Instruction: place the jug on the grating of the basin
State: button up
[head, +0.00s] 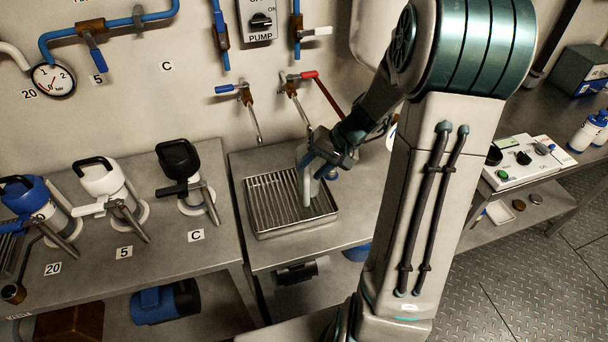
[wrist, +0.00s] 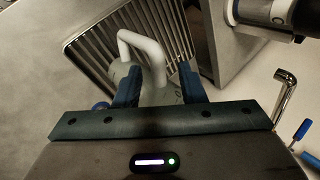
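The basin (head: 290,230) is a shallow metal tray with a barred grating.
Taps with thin spouts (head: 253,118) hang from the wall behind the basin. Blue, white and black canisters (head: 180,165) stand on the left bench. A white control box (head: 522,160) sits on the right counter. The left part of the grating is bare.

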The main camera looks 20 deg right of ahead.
jog(key=v, duration=0.7)
jog(key=s+a+r+n+h, duration=0.2)
jog(key=s+a+h, duration=0.1)
jog(key=s, duration=0.5)
jog(key=s+a+r+n+h, duration=0.2)
jog(key=s+a+r+h, duration=0.1)
jog(key=s, duration=0.4)
jog(key=shift+s+a+r+t, duration=0.2)
jog(key=shift+s+a+t, duration=0.15)
jog(key=shift+a, duration=0.5)
